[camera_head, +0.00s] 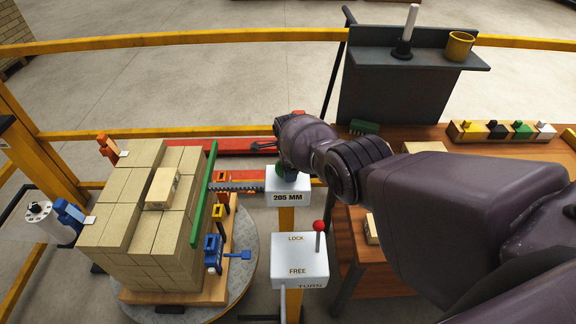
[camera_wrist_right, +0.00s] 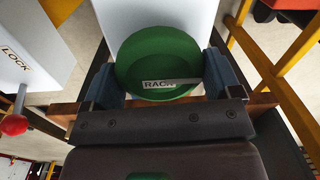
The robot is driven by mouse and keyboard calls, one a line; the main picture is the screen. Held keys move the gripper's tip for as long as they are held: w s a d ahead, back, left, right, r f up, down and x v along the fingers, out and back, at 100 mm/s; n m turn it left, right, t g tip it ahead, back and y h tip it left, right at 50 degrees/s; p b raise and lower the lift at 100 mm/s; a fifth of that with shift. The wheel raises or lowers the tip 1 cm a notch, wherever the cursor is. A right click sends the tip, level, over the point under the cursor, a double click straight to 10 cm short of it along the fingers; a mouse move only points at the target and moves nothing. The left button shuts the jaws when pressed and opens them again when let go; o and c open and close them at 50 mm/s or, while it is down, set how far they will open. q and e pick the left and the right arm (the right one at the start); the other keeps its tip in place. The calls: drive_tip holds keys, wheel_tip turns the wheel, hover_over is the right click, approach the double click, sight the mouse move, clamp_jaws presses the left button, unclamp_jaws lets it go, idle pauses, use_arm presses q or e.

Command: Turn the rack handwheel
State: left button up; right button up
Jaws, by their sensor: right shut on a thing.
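The rack handwheel (camera_wrist_right: 150,52) is a round green knob with a white label reading RACK, in the right wrist view. My right gripper (camera_wrist_right: 160,80) is shut on it, with one finger on each side of the rim. In the head view my right arm comes in from the right and hides most of the handwheel; a bit of green shows (camera_head: 290,178) above the white box marked 285 MM (camera_head: 288,198). A toothed rack bar (camera_head: 236,187) runs left from this box to a green plate (camera_head: 204,195). My left gripper is not in view.
The brick stack (camera_head: 132,225) stands on a wooden pallet left of the plate. A white LOCK/FREE/TURN box (camera_head: 299,262) with a red-knobbed lever (camera_head: 319,226) stands just in front of the rack box. Yellow rails (camera_head: 130,41) cross behind; a wooden bench (camera_head: 408,134) is at right.

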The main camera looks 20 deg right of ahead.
drive_tip(key=shift+m, duration=2.1)
drive_tip(key=o, duration=0.8)
drive_tip(key=shift+c, duration=0.2)
drive_tip(key=shift+r, duration=0.1)
drive_tip(key=shift+r+b, duration=0.3)
drive_tip(key=shift+r, duration=0.85)
wheel_tip(320, 180, up, 8)
drive_tip(key=shift+s+a+r+p, duration=0.15)
drive_tip(key=shift+s+r+p, duration=0.05)
drive_tip(key=shift+p, duration=0.2)
